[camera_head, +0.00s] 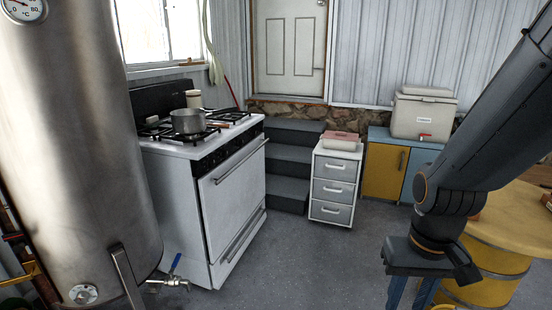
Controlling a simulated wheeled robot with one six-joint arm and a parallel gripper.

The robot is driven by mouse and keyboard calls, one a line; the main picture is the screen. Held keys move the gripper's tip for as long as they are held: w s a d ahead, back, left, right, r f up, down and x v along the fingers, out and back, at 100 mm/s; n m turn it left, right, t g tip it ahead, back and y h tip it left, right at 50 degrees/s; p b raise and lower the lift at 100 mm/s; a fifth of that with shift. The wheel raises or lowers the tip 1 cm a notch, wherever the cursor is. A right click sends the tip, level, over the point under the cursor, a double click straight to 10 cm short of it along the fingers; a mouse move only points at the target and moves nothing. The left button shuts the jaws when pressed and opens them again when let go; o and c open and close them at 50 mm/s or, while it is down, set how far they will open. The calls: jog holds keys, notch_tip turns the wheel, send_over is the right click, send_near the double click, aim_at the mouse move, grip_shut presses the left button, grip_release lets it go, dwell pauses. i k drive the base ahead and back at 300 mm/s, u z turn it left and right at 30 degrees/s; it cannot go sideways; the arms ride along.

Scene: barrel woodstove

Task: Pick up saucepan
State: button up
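A grey metal saucepan (187,121) stands upright on the hob of the white stove (205,205), left of the middle of the view. A brown handle-like piece lies just right of it on the hob; I cannot tell if it belongs to the saucepan. My arm comes down on the right side of the view, and my gripper (425,271) hangs low there, far to the right of the stove and apart from the saucepan. Its fingers point downward near the bottom edge and are partly cut off.
A large steel tank (80,150) stands at the left, in front of the stove's left side. A white drawer unit (334,205) and grey steps (290,165) are behind right. A yellow barrel table (515,225) is by my arm. The floor (310,265) between is clear.

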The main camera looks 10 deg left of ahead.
aim_at(191, 121)
jog(key=u, duration=0.6)
jog(key=i, duration=1.9)
jog(key=u, duration=0.6)
